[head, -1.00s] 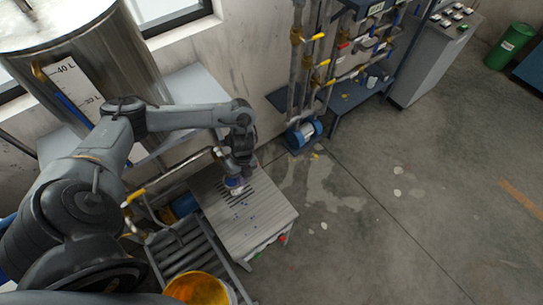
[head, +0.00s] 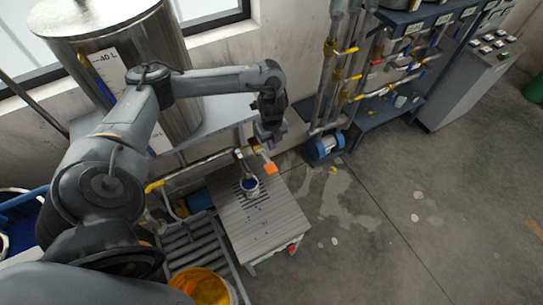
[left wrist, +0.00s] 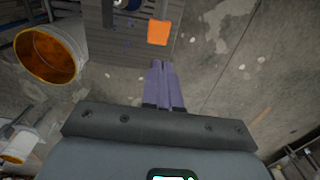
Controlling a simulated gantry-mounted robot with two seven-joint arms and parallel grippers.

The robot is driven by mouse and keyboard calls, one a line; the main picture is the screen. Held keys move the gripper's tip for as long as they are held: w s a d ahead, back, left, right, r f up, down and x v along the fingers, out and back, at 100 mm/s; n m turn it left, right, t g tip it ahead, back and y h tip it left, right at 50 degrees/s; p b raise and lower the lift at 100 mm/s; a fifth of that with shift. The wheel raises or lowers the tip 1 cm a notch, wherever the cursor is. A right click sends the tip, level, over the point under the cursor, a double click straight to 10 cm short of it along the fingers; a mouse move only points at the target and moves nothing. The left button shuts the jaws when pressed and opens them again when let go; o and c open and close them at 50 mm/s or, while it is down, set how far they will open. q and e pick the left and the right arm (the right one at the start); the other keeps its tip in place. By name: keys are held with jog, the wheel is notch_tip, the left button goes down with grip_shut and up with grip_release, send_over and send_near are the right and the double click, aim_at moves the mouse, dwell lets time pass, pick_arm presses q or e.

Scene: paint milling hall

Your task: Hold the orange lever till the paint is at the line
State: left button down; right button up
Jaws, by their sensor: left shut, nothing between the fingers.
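The orange lever (head: 270,169) sticks out from the brass tap (head: 243,153) on the pipe below the steel tank (head: 160,75). Under the tap a small white cup (head: 249,187) with blue inside stands on a slatted bench (head: 262,220); its paint level and line cannot be read. My left gripper (head: 271,141) is just above the lever in the head view. In the left wrist view the gripper's purple fingers (left wrist: 162,80) are closed together and empty, pointing towards the lever (left wrist: 158,32), with a visible gap. The cup (left wrist: 127,4) is cut by the top edge there. My right gripper is not visible.
Blue spots mark the bench. A bucket of orange-yellow paint (head: 203,287) stands at the front, beside a roller rack (head: 190,245). Pipes with yellow handles (head: 345,51) and a blue motor (head: 325,146) stand behind. The floor to the right is open.

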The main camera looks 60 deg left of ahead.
pick_arm(q)
notch_tip(320, 180, down, 8)
jog(key=b, duration=0.2)
jog(key=shift+s+r+b, duration=0.1)
jog(key=shift+r+b, duration=0.1)
jog(key=shift+b, duration=0.1)
jog(key=p, duration=0.1)
send_over(271, 167)
notch_tip(271, 167, down, 4)
jog(key=shift+d+f, duration=0.15)
jog(key=shift+f, duration=1)
